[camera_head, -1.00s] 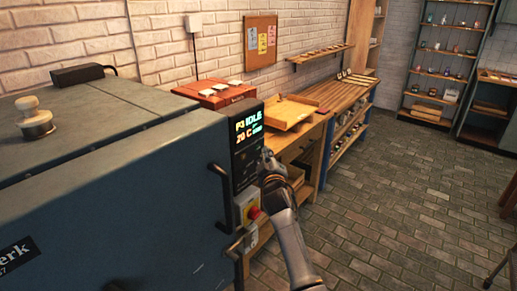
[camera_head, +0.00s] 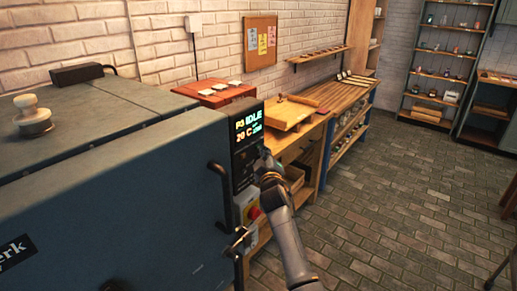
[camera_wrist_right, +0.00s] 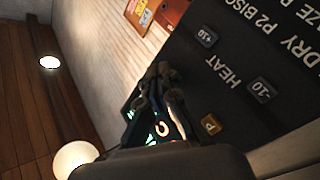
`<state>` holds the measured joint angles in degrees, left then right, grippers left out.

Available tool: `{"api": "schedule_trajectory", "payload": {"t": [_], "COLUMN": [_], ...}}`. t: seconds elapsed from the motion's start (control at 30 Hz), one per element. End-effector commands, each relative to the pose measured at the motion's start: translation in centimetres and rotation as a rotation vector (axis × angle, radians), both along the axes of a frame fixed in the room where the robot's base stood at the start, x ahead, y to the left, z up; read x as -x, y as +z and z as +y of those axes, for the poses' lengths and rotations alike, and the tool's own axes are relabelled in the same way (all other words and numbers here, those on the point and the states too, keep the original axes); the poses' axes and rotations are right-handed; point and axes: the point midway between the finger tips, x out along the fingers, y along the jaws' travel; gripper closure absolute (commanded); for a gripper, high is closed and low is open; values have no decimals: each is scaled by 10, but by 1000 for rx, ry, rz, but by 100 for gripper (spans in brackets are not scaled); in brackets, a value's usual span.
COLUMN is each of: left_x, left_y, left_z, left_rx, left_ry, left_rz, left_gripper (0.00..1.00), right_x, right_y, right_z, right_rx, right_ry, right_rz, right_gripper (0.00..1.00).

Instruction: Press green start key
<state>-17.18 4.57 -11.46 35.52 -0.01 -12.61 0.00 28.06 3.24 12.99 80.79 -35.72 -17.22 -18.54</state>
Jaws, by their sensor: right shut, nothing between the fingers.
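The kiln's control panel (camera_head: 245,150) is on the right end of the blue kiln. Its lit display (camera_head: 249,124) reads P3 IDLE and 20 C. My right gripper (camera_head: 263,158) is shut and empty, close to the panel's right edge just below the display; I cannot tell if it touches. In the right wrist view its fingers (camera_wrist_right: 155,95) partly cover the lit display. That view shows a +10 key (camera_wrist_right: 207,37), a -10 key (camera_wrist_right: 262,90) and a yellow P key (camera_wrist_right: 210,124) by the word HEAT. I cannot make out the green start key in either view. My left gripper is not in view.
A wooden bench (camera_head: 300,140) stands behind my right arm.

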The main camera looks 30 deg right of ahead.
Motion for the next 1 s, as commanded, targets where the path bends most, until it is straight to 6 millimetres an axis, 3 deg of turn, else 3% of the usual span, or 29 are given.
{"api": "schedule_trajectory", "payload": {"t": [0.67,1.0], "left_x": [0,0], "left_y": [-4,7], "left_z": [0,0], "left_rx": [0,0], "left_ry": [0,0], "left_rz": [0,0], "left_gripper": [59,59], "right_x": [-5,7], "right_y": [1,2], "right_z": [2,-2], "right_rx": [0,0], "right_ry": [1,1], "right_rz": [-1,1], "right_gripper": [100,100]}}
